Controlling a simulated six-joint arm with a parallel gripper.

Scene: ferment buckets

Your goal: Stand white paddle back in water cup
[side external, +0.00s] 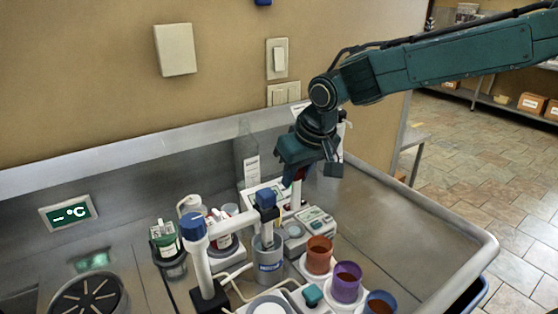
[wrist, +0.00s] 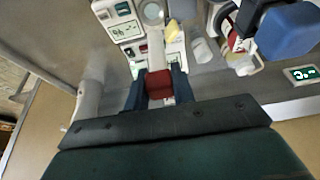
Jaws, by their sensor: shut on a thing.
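The paddle is apart from this cup.
Orange (side external: 319,254), purple (side external: 346,282) and blue (side external: 381,304) cups with brown contents stand at front right. A white instrument (side external: 316,221) is behind them. A blue-capped white stand (side external: 225,232) crosses the middle. The steel tray's right side (side external: 415,240) is clear.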

